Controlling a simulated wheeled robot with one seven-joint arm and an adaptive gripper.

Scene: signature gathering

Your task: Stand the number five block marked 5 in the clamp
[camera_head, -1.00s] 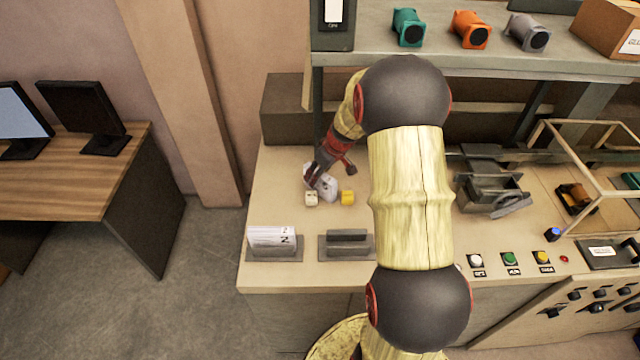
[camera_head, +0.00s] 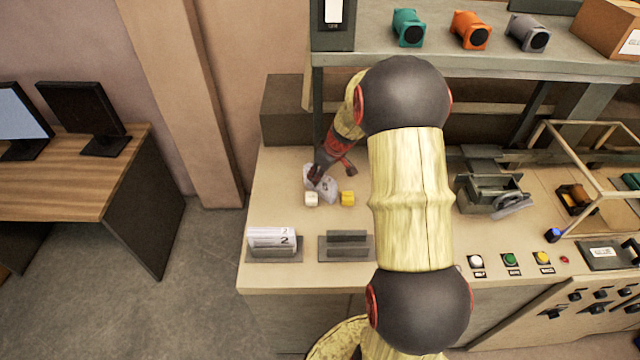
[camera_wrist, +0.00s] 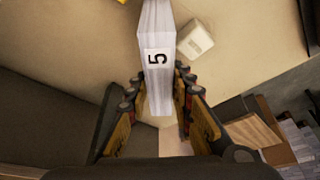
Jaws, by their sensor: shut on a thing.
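The number five block (camera_wrist: 155,60) is a pale, upright slab with a black 5 on its label. My gripper (camera_wrist: 157,88) is shut on it, with one finger at each side in the wrist view. In the head view my gripper (camera_head: 318,174) is at the back left of the bench, and the block (camera_head: 327,189) is partly hidden by it. A grey vise-like clamp (camera_head: 490,190) stands on the bench right of my arm. A grey slotted holder (camera_head: 346,255) stands at the bench front and looks empty; a similar holder (camera_head: 272,256) bears a white block marked 2 (camera_head: 270,238).
A small white block (camera_head: 311,199) and a yellow block (camera_head: 347,198) lie close to the held block. A shelf (camera_head: 450,60) overhangs the bench's back. Buttons (camera_head: 510,259) and a framed case (camera_head: 590,170) are at the right. Bare bench top lies left of the blocks.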

